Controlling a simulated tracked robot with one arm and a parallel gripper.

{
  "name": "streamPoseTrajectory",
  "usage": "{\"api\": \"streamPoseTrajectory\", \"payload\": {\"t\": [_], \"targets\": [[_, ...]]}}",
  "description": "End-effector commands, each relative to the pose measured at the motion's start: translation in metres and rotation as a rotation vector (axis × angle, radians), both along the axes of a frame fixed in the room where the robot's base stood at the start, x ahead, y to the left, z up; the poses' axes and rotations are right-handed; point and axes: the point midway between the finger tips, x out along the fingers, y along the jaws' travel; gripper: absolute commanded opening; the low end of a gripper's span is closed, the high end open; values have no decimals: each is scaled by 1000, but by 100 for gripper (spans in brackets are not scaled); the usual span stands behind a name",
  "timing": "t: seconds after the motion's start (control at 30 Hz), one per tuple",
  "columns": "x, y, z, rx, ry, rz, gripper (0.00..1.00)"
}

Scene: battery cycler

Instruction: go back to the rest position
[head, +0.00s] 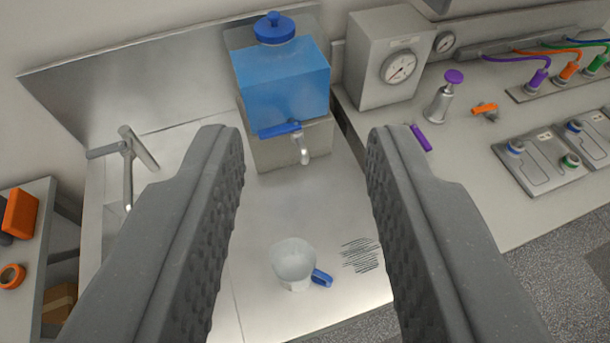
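My gripper (305,145) is open, its two grey textured fingers wide apart with nothing between them. It is above a steel counter. Between the fingers in the picture, below them on the counter, stands a clear cup (293,262) with a blue handle on its right. Farther back is a dispenser with a blue tank (285,85), a blue lid knob, a blue lever and a metal spout (302,150).
A faucet (128,155) stands at the left, beside an orange box (20,214) on a shelf. At the right are a gauge box (385,60), a purple-topped metal bottle (443,98), an orange valve (485,108), cables and panels (545,165). Grey floor (560,270) shows at lower right.

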Motion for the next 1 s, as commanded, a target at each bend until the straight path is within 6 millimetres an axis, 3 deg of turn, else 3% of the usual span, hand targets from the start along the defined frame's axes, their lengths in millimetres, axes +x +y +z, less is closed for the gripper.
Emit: {"api": "streamPoseTrajectory", "payload": {"t": [0.03, 0.1, 0.27, 0.57, 0.8, 1.0], "targets": [[-11, 1, 17, -6, -41, 3, 33], [-22, 3, 33, -13, -80, 6, 33], [-30, 4, 46, -19, -112, 10, 33], [-29, 5, 42, -19, -111, 10, 33], [-29, 4, 17, -19, -110, 10, 33], [-29, 5, 19, -19, -110, 10, 33]]}}
